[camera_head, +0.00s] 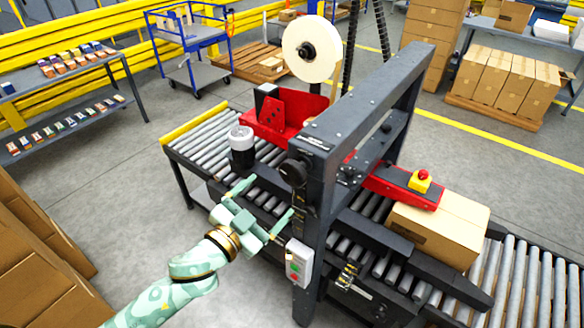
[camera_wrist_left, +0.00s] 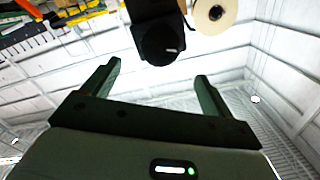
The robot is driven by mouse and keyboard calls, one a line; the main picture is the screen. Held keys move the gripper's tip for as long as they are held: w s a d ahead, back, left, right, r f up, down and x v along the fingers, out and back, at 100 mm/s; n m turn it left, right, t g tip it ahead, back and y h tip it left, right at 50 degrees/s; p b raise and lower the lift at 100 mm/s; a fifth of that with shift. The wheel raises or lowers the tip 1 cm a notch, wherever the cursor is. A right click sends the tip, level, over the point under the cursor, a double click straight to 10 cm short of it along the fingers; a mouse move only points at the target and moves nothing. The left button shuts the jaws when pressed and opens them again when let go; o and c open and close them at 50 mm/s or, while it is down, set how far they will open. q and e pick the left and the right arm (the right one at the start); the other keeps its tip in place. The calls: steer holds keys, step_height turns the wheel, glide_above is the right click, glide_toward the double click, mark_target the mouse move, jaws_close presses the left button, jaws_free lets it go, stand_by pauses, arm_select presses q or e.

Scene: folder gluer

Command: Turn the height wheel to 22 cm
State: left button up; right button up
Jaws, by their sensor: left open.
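The height wheel (camera_head: 293,171) is a black round knob on the near post of the dark machine frame (camera_head: 330,160). In the left wrist view the wheel (camera_wrist_left: 158,45) is a dark disc with a short white mark at its right, beyond and between the fingertips. My left gripper (camera_head: 271,197) is open and empty, below and left of the wheel and apart from it. It also shows in the left wrist view (camera_wrist_left: 158,72), with both fingers spread. A height scale reading cannot be made out. My right gripper is not in view.
A control box (camera_head: 299,262) with coloured buttons hangs on the post below the gripper. A black-and-white cylinder (camera_head: 241,147) stands left of the wheel. A carton (camera_head: 440,225) lies on the roller conveyor at right. Open floor lies left of the machine.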

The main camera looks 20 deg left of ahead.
mark_target(290, 177)
arm_select(q)
steer(key=p+x, duration=0.1)
steer(key=x, duration=0.9)
steer(key=shift+w+d+f, duration=0.1)
steer(key=shift+w, duration=0.2)
steer(key=c, duration=1)
